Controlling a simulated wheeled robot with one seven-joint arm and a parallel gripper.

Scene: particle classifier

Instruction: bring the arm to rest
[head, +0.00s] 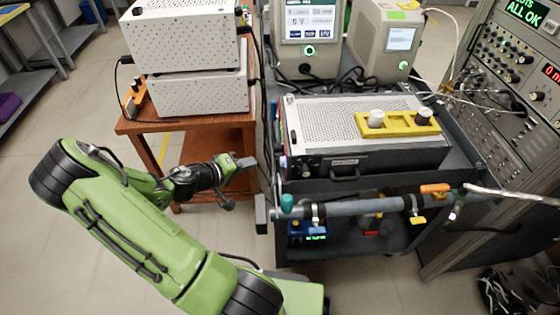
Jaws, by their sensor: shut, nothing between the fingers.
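My green arm reaches in from the bottom of the head view, folded up to the left and then back to the right. My gripper (246,163) is at its end, in front of the brown wooden table and left of the dark cart. It is shut and empty. It appears apart from the table and cart, though the exact gap in depth is hard to judge. The fingers are small in this view.
Two white perforated boxes (185,40) stand stacked on the wooden table (150,128). The dark cart (465,172) carries a silver instrument (310,110) with a yellow holder (385,128). A grey pipe (350,207) runs along its front. Open floor (60,260) lies at left.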

